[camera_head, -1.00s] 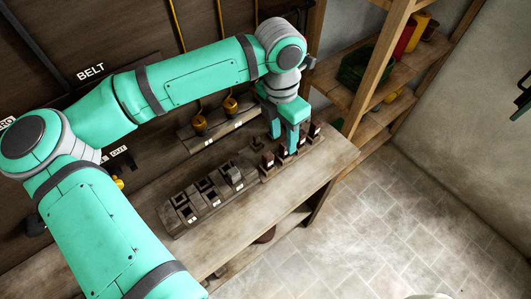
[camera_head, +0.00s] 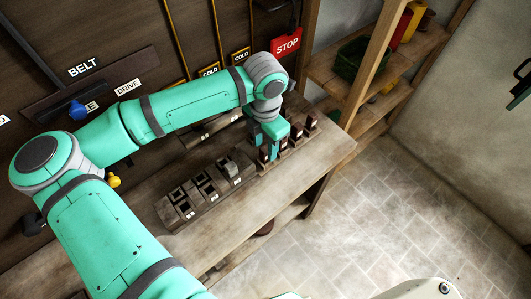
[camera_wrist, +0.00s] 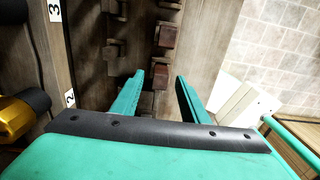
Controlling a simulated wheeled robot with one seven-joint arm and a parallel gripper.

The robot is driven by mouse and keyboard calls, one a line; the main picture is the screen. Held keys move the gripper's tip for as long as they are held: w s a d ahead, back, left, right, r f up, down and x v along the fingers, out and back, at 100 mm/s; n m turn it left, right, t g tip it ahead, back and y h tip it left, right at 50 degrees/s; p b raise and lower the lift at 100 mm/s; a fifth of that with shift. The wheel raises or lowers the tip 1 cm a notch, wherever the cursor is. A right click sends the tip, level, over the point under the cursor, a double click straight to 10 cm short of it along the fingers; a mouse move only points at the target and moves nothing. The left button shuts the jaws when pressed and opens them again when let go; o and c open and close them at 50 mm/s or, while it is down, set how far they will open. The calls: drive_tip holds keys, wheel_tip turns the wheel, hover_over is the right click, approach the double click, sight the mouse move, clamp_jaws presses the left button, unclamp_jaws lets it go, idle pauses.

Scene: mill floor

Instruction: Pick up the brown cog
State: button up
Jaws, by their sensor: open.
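Several small reddish-brown, block-like pieces stand in a row on a dark rack at the bench's right end. One brown piece (camera_head: 297,137) and another (camera_head: 312,121) show right of my gripper (camera_head: 269,146). In the wrist view my gripper (camera_wrist: 159,76) is open, its two teal fingers apart, with a brown piece (camera_wrist: 160,77) between the tips in the picture. Whether it touches the piece I cannot tell. Another brown piece (camera_wrist: 167,36) is just beyond. No toothed outline is clear, so which piece is the brown cog I cannot tell. My gripper partly hides the row.
A dark tray (camera_head: 176,217) with several square compartments lies left of the row on the wooden bench (camera_head: 240,210). The wall behind carries a red STOP sign (camera_head: 286,45). A wooden shelf (camera_head: 370,92) stands at the right. The bench front is clear.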

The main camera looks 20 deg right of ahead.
drive_tip(key=shift+d+f, duration=0.1)
drive_tip(key=shift+f, duration=0.65)
drive_tip(key=shift+w, duration=0.2)
drive_tip(key=shift+f, duration=0.1)
drive_tip(key=shift+s+d, duration=0.2)
drive_tip(key=c, duration=0.6)
clamp_jaws()
drive_tip(key=shift+w+a, duration=0.1)
drive_tip(key=shift+a, duration=0.3)
